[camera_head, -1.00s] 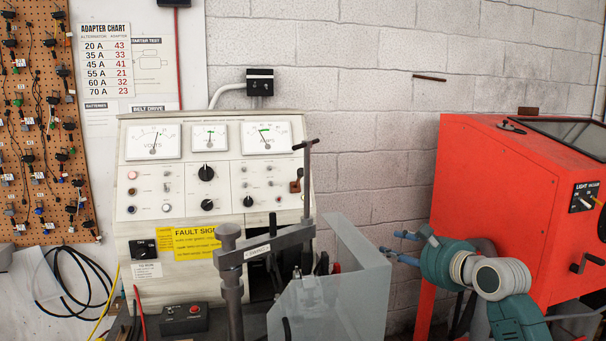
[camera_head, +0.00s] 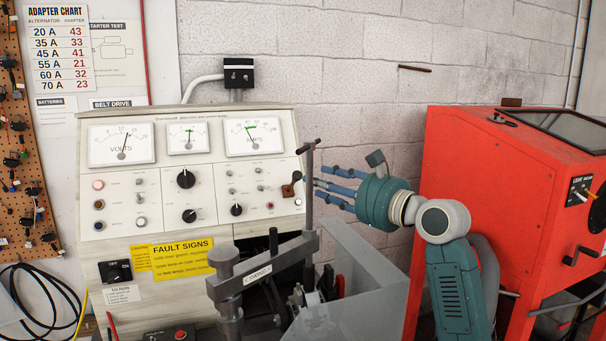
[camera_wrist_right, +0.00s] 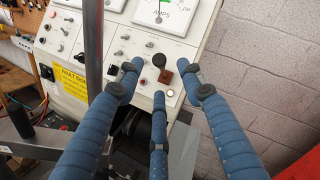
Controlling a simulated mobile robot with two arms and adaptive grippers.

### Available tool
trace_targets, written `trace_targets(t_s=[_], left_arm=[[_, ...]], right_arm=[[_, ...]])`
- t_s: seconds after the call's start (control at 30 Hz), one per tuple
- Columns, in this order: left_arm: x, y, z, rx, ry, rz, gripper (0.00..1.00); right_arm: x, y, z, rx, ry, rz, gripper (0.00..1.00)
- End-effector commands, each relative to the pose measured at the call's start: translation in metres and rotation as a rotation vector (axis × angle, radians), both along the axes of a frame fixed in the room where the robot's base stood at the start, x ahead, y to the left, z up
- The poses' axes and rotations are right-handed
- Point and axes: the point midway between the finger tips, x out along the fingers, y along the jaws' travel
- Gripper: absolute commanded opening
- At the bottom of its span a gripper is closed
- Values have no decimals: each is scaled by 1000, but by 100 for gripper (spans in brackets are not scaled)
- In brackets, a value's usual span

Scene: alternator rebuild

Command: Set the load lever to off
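The load lever (camera_head: 288,191) is a brown piece with a black knob, at the right edge of the cream test-bench panel (camera_head: 160,196). In the right wrist view the lever (camera_wrist_right: 165,76) shows its black knob up and slightly left of the brown part. My right gripper (camera_head: 325,185), with blue fingers and a teal palm, is just right of the lever in the head view. In the wrist view its fingers (camera_wrist_right: 160,80) are spread open around the lever's area, with nothing held. I cannot tell whether any finger touches the lever. My left gripper is not in view.
A tall metal rod (camera_head: 309,200) stands between the lever and my right fingers in the head view. Below are a grey clamp arm (camera_head: 262,272) and a grey guard (camera_head: 350,290). A red cabinet (camera_head: 480,190) stands at right.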

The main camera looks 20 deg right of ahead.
Motion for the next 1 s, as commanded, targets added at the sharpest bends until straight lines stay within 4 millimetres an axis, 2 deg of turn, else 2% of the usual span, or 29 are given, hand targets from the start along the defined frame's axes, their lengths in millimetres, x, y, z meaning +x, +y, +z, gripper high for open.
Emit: trace_targets(t_s=[0.03, 0.13, 0.3, 0.5, 0.73, 0.9, 0.93, 1.0], left_arm=[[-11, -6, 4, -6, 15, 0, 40], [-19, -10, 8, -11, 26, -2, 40], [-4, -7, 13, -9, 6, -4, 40], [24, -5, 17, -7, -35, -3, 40], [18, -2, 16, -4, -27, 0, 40], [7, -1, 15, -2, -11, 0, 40], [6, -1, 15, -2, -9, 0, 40], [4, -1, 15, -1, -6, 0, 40]], right_arm=[[10, 6, 2, 2, 4, 2, 38], [27, 13, 2, 1, 3, 2, 38], [47, 22, 1, -1, 2, 1, 38], [56, 25, 0, -1, 0, -1, 38], [57, 26, 0, -1, 0, -1, 38], [56, 26, 0, -1, 0, -1, 4], [56, 26, 0, -1, 0, -1, 0], [56, 26, 0, -1, 0, 0, 0]])
